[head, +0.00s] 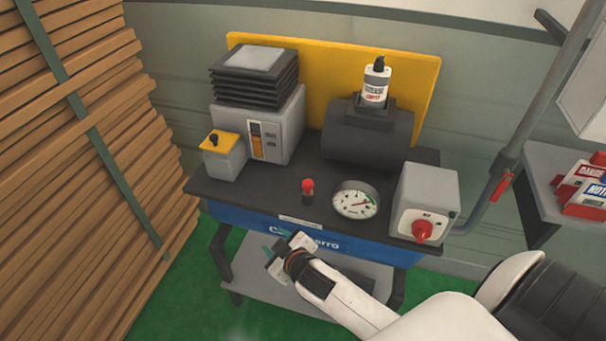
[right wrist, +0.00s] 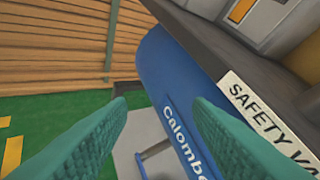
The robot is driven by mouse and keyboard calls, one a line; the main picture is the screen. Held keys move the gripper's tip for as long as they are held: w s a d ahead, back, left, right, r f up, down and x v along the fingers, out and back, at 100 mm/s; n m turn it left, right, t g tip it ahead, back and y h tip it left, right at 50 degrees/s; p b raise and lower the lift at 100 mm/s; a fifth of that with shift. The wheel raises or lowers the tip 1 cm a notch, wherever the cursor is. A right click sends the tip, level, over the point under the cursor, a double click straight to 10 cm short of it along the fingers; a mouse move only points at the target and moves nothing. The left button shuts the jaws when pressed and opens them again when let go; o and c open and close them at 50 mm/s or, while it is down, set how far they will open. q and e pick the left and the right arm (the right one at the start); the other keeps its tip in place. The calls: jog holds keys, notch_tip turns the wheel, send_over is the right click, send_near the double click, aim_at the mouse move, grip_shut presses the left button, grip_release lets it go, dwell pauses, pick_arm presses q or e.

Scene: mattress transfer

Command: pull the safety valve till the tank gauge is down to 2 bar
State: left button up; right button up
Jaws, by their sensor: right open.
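The safety valve (head: 308,188) is a red knob on a short dark stem, upright on the dark bench top. The tank gauge (head: 356,200) is a round white dial right of it; its reading is too small to tell. The blue tank (head: 340,244) lies under the bench top and also shows in the right wrist view (right wrist: 165,80). My right gripper (head: 278,243) is open and empty, in front of the tank, below and left of the valve. Its teal fingers (right wrist: 160,108) are spread in the right wrist view; the valve is not seen there. My left gripper is not in view.
A safety valve label (right wrist: 270,122) is on the bench edge. A grey box with a red knob (head: 427,205) stands right of the gauge. A grey machine (head: 262,125) and a dark cylinder (head: 360,143) holding a bottle (head: 375,85) stand behind. Stacked wood (head: 75,150) fills the left.

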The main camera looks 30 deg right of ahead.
jog(key=w+a+r+n+t+y, duration=0.2)
jog(key=w+a+r+n+t, duration=0.1)
jog(key=r, duration=0.7)
jog(key=w+a+r+n+t+y, duration=0.2)
jog(key=w+r+t+y, duration=0.1)
jog(key=r, duration=0.7)
jog(key=a+r+n+y, duration=0.6)
jog(key=r+n+y, duration=0.1)
jog(key=n+y, duration=0.15)
jog(key=n+g+h, duration=1.4)
jog(key=n+g, duration=0.2)
jog(key=g, duration=0.2)
send_over(308, 182)
notch_tip(308, 182, down, 4)
jog(key=shift+y, duration=0.25)
notch_tip(308, 182, down, 11)
jog(key=p, duration=0.3)
jog(key=shift+f, duration=0.2)
jog(key=shift+c, duration=0.5)
